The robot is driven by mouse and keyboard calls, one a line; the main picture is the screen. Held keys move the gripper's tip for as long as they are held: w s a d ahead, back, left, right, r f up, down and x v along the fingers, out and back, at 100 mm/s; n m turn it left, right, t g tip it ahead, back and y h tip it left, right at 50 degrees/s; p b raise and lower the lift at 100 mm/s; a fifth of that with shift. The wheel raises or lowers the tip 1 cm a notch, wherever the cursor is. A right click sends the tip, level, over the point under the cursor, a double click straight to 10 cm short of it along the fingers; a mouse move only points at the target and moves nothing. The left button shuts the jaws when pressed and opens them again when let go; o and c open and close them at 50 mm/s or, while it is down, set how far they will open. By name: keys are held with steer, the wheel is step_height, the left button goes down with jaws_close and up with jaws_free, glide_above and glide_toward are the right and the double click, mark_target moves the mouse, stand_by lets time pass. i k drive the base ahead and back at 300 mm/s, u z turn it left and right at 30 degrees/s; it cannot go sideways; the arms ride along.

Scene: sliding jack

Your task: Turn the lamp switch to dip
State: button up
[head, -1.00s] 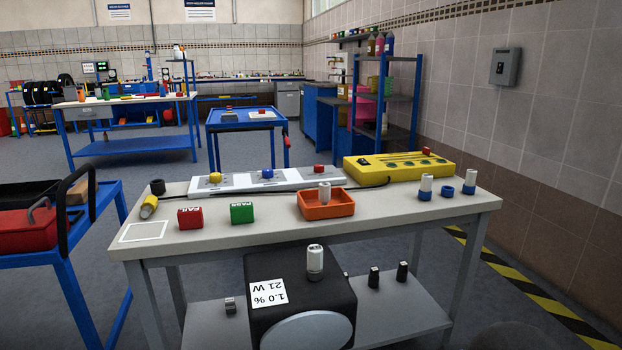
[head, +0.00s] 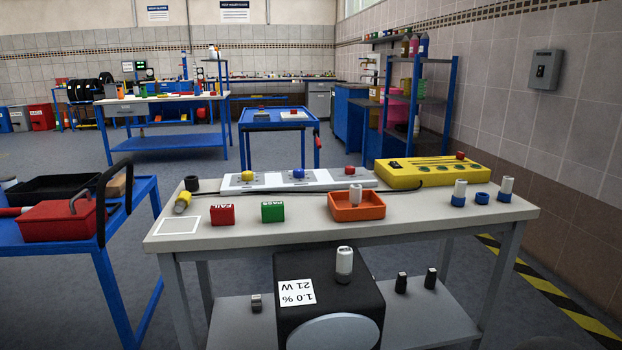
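No part of my gripper shows in the head view. I cannot tell for certain which thing is the lamp switch. A long white panel (head: 268,183) with a yellow knob (head: 248,176), a blue knob (head: 299,173) and a red knob (head: 352,169) lies along the back of the grey workbench (head: 300,231). A yellow box (head: 410,179) with a small red part on top stands at the back right. The knobs' settings and any markings are too small to read. Nothing touches these devices except a dark cable by the yellow box.
An orange tray (head: 357,211) holds a white cylinder. Red (head: 222,215) and green (head: 272,212) blocks stand at the front. White bulbs and blue rings (head: 482,198) are at right. A black box (head: 325,309) is below the front edge. A blue cart (head: 88,235) stands left.

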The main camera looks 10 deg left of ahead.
mark_target(349, 170)
steer(key=z, duration=1.25)
steer(key=i, duration=1.5)
steer(key=u, duration=0.95)
